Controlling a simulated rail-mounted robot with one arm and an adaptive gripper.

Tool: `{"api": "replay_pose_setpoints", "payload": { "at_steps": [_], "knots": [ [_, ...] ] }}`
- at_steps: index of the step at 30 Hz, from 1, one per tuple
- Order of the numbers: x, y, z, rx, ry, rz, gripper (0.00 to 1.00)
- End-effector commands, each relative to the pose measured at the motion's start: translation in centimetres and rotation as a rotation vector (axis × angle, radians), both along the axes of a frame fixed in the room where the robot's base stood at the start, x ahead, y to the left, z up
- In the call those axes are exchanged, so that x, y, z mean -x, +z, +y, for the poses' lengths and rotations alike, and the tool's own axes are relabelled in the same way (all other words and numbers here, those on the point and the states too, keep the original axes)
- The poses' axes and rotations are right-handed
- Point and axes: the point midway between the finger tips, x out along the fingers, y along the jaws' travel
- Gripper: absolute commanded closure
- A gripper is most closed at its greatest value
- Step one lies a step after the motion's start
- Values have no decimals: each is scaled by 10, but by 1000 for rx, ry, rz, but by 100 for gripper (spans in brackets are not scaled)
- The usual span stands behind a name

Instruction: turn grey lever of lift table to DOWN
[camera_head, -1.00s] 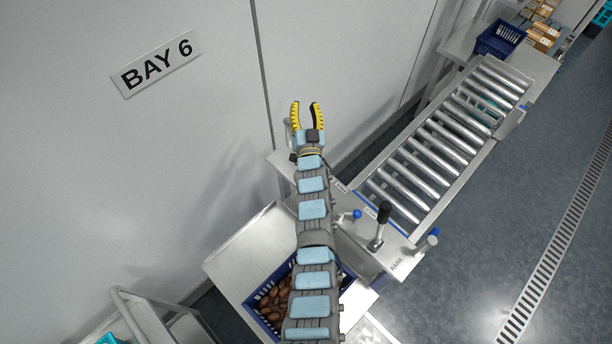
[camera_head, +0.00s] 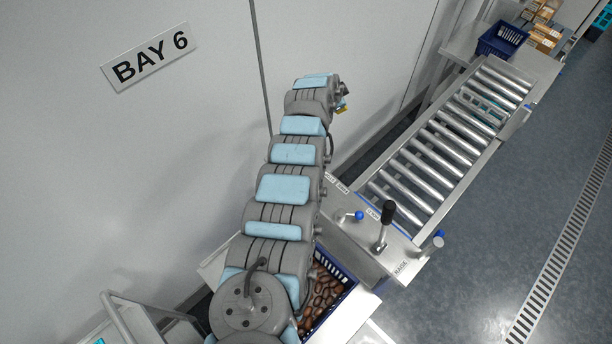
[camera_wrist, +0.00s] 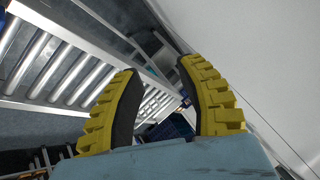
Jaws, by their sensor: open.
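The lift table's top (camera_head: 365,248) lies at the near end of the roller conveyor in the head view. An upright lever (camera_head: 383,228) with a grey metal stem and black knob stands on it. I cannot tell which lever position is DOWN. My gripper is mostly hidden behind my arm in the head view, up and left of the levers. In the wrist view my gripper (camera_wrist: 157,66) is open and empty, its yellow-ridged fingers apart. No lever is between them.
The roller conveyor (camera_head: 413,160) runs to the upper right, towards a blue crate (camera_head: 501,40) and cardboard boxes (camera_head: 543,38). A blue crate of dates (camera_head: 345,292) is partly behind my arm. The wall with a BAY 6 sign (camera_head: 150,58) is left. Floor right is clear.

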Motion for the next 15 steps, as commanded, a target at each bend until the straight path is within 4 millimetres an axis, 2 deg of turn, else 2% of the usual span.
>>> {"api": "replay_pose_setpoints", "payload": {
  "at_steps": [5, 15],
  "knots": [
    [38, 4, 14, -137, -156, 179, 62],
    [133, 28, 64, -348, -402, 535, 62]
  ]
}}
